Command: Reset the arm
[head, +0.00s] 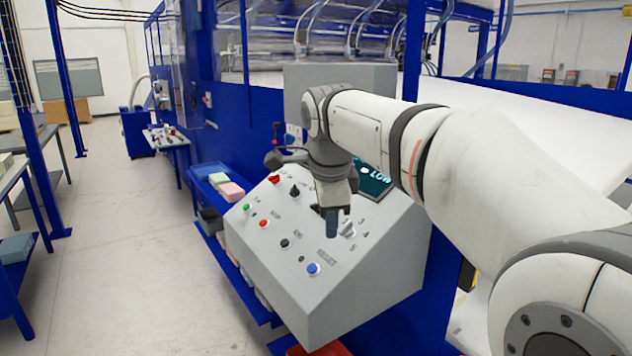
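My arm reaches in from the right and bends down over a grey sloped control panel (345,295). My gripper (332,224) points down just above the panel face, near a pale switch (346,228). I cannot tell whether it touches the panel, nor whether its narrow fingers are open or shut. Nothing is clearly held in it. The panel carries a blue button (313,269), a green button (247,207), red buttons (274,179) and dark knobs (284,243).
A blue machine frame (235,125) stands behind the panel. Pink (231,192) and green (218,180) blocks lie on a blue tray left of it. A red object (318,349) is below the panel. The floor (130,240) at left is clear, with tables beyond.

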